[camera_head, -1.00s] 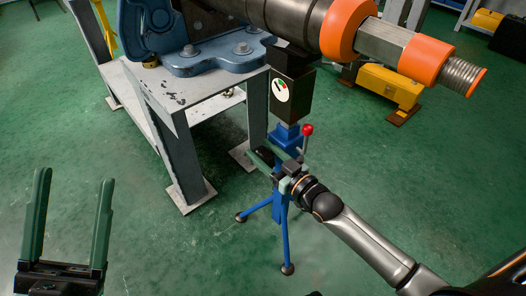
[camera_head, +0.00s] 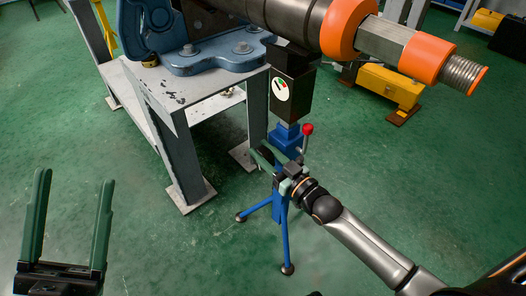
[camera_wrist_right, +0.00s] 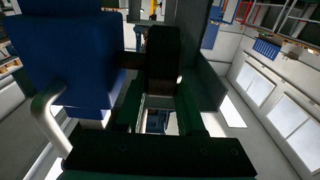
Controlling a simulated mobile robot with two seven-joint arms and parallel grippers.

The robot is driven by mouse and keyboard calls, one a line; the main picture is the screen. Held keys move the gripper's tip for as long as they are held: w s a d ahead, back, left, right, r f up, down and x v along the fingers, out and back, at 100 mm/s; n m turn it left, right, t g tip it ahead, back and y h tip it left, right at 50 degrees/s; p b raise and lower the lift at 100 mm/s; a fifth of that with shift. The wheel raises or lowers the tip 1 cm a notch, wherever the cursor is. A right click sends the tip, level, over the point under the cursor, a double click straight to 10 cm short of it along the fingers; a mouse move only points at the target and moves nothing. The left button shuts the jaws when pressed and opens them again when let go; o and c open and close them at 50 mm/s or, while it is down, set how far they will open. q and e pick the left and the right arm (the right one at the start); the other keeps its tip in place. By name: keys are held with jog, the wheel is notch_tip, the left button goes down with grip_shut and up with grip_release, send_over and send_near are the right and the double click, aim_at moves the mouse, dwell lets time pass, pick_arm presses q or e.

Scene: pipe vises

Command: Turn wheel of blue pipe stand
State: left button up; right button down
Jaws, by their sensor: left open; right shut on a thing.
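The blue pipe stand (camera_head: 284,140) stands upright on its tripod legs under the pipe (camera_head: 285,20). A red-knobbed lever (camera_head: 307,130) rises beside its column. My right gripper (camera_head: 264,157) reaches in from the right at the column, its green fingers pointing left. It is shut on a dark part, which appears to be the stand's wheel. In the right wrist view this dark wheel (camera_wrist_right: 163,60) shows as a block between the green fingers, with the blue stand body (camera_wrist_right: 65,60) to the left. Its full outline is hidden. My left gripper (camera_head: 70,220) is open and empty at lower left.
A grey metal table (camera_head: 150,85) with a blue vise (camera_head: 215,57) stands just left of the stand. The pipe end with orange rings (camera_head: 425,57) sticks out to the right. A yellow stand (camera_head: 390,86) is behind. The green floor at left front is clear.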

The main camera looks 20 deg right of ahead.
jog(key=shift+s+d+f+t+y+b, duration=0.1)
jog(key=shift+s+t+y+b, duration=0.2)
jog(key=shift+t, duration=0.7)
jog(key=shift+s+d+f+t+y, duration=0.1)
jog(key=shift+t+y, duration=0.25)
jog(key=shift+t, duration=0.65)
jog(key=shift+s+f+t+y+b, duration=0.1)
jog(key=shift+s+t+y+b, duration=0.2)
jog(key=shift+t, duration=0.7)
jog(key=c, duration=0.5)
grip_release()
jog(key=v, duration=1.2)
jog(key=shift+d+f+p, duration=0.1)
jog(key=shift+f+p, duration=0.15)
jog(key=shift+p, duration=0.15)
